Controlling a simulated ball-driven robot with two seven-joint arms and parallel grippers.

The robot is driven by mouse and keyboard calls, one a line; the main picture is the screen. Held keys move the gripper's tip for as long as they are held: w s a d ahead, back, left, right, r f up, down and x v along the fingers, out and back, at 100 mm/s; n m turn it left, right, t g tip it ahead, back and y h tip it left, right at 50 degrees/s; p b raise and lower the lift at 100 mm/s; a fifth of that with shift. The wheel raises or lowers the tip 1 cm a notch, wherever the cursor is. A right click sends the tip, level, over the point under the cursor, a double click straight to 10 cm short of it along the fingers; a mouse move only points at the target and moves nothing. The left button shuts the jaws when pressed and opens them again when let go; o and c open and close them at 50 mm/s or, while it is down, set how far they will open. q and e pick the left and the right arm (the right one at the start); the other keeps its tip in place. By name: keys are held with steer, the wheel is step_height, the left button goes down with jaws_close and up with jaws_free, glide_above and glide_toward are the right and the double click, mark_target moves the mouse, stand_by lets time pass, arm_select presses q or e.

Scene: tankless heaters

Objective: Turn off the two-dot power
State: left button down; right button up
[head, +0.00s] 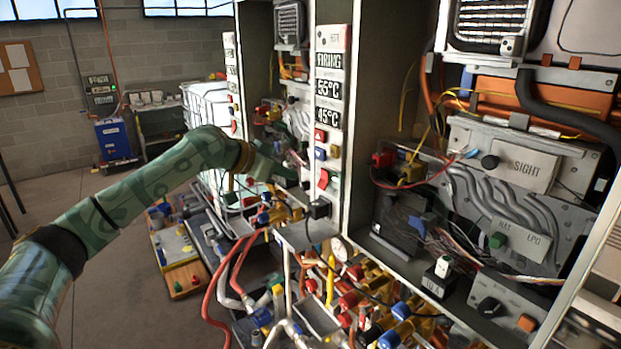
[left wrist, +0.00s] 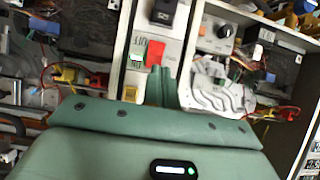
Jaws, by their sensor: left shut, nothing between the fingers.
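A narrow white control panel (head: 328,100) stands between two open heater bays. It carries a red rocker switch (head: 323,179), which also shows in the left wrist view (left wrist: 154,50). No two-dot mark can be made out on it. My left gripper (head: 300,160) is at the left bay, just left of the panel in the head view. In the left wrist view its green fingers (left wrist: 163,76) are shut and empty, with their tips close to the red rocker's lower end. I cannot tell whether they touch it. My right gripper is out of view.
Above the red rocker are a blue button (head: 320,153), a red triangle button (head: 320,135) and displays reading 55°C and 45°C. A black plug (head: 319,208) sits below. Pipes and valves (head: 370,300) crowd the base. Open floor lies left.

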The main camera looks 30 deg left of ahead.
mark_target(319, 185)
arm_select(q)
steer(key=p+x, duration=0.1)
steer(key=x, duration=0.7)
steer(key=shift+s, duration=0.1)
steer(key=shift+f+b, duration=0.25)
steer(key=shift+b, duration=0.1)
steer(key=shift+f+t+h+b, duration=0.35)
steer(key=shift+t+b, duration=0.25)
steer(key=shift+b, duration=0.3)
steer(key=shift+r, duration=0.15)
steer(key=shift+w+r+p, duration=0.25)
steer(key=shift+r+p, duration=0.85)
